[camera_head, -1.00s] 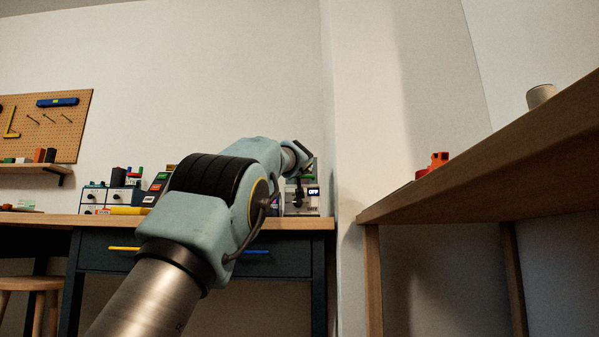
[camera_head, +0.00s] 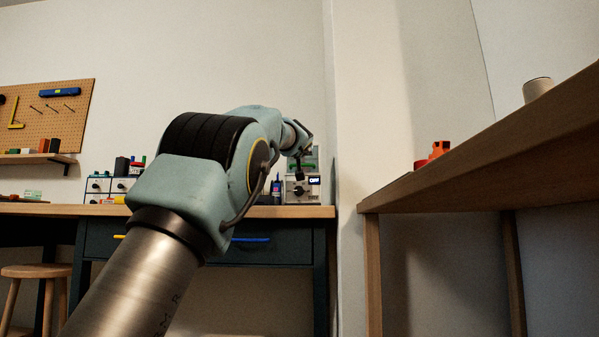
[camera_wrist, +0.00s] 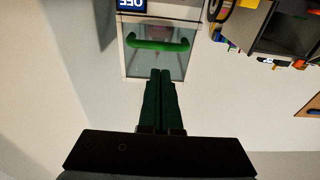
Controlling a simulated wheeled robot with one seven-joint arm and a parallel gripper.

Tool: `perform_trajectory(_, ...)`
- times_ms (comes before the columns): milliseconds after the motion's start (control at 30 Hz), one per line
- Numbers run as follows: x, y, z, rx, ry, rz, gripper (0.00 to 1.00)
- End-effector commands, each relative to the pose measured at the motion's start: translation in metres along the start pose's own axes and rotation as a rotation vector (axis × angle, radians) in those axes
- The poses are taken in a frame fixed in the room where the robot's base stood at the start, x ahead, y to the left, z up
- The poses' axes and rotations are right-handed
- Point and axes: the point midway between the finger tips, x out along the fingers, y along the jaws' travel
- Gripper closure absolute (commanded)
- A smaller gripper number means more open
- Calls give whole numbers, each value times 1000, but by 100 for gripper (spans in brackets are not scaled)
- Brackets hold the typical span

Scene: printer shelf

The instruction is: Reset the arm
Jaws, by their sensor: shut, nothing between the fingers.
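My arm (camera_head: 196,185) reaches from the lower left toward the back workbench. My gripper (camera_head: 301,172) is small in the head view, close to the grey printer (camera_head: 303,190) with its "OFF" display, at the right end of the bench. In the wrist view my gripper (camera_wrist: 161,75) has its dark green fingers side by side, shut and empty. The fingertips point toward a clear panel with a green handle (camera_wrist: 160,44). The "OFF" display (camera_wrist: 133,4) shows upside down at the top edge. I cannot tell the exact gap between fingertips and panel.
A wooden table (camera_head: 480,165) at the right holds an orange-red object (camera_head: 437,151) and a pale cup (camera_head: 537,88). A stool (camera_head: 38,271) stands lower left. A wall corner is right of the printer.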

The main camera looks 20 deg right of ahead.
Motion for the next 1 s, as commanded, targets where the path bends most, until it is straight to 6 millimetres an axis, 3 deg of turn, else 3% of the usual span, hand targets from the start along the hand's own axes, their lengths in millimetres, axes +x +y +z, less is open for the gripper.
perform_trajectory(200, -27, 2, 29, 1, 1, 3, 100)
perform_trajectory(433, -47, 1, 44, 0, 4, 2, 100)
perform_trajectory(867, -52, -2, 46, 0, 0, -2, 100)
perform_trajectory(1000, -46, -28, 63, -1, -59, -35, 100)
